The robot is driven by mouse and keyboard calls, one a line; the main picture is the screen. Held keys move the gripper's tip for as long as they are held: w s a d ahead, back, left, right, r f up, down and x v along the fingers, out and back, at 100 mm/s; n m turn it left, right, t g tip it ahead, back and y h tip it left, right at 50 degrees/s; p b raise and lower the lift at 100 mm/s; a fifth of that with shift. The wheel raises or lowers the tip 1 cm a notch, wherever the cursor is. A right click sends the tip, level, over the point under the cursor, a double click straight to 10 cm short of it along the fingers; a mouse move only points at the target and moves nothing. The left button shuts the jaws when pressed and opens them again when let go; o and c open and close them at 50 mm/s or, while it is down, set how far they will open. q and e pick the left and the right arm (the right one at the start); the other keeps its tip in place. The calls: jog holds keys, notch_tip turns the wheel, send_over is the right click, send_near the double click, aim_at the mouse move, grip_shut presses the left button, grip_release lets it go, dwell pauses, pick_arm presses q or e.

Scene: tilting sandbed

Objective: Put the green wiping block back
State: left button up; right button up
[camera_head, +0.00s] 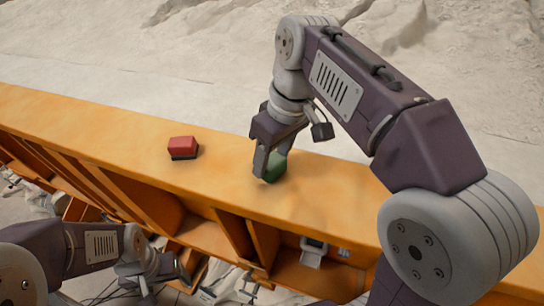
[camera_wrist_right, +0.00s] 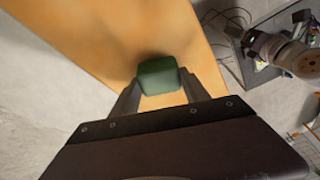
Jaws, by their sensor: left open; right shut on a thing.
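The green wiping block (camera_head: 277,166) is between the fingers of my right gripper (camera_head: 268,172), low over the top of the orange beam (camera_head: 225,165). I cannot tell whether its underside touches the beam. In the right wrist view the green block (camera_wrist_right: 158,76) sits between the two fingertips, with the orange surface behind it. My left gripper (camera_head: 165,272) is open and empty at the lower left, below the beam's near side. It is small and partly unclear there.
A red block with a dark base (camera_head: 184,147) stands on the beam, left of my right gripper. Pale sand (camera_head: 150,60) lies behind the beam. Open compartments (camera_head: 205,235) line the near side. A light-coloured device (camera_head: 313,251) is in one. The beam top between the blocks is clear.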

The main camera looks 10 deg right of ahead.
jog(key=o, duration=1.1)
jog(key=shift+o, duration=0.9)
jog(key=shift+s, duration=0.3)
jog(key=shift+s+r, duration=0.1)
jog(key=shift+s, duration=0.2)
jog(key=shift+w+r, duration=0.15)
jog(key=shift+r, duration=0.05)
pick_arm(q)
jog(key=r+p, duration=0.2)
jog(key=shift+s+r+p, duration=0.3)
pick_arm(e)
jog(key=v, duration=1.1)
jog(key=shift+r, duration=0.3)
jog(key=shift+d, duration=0.1)
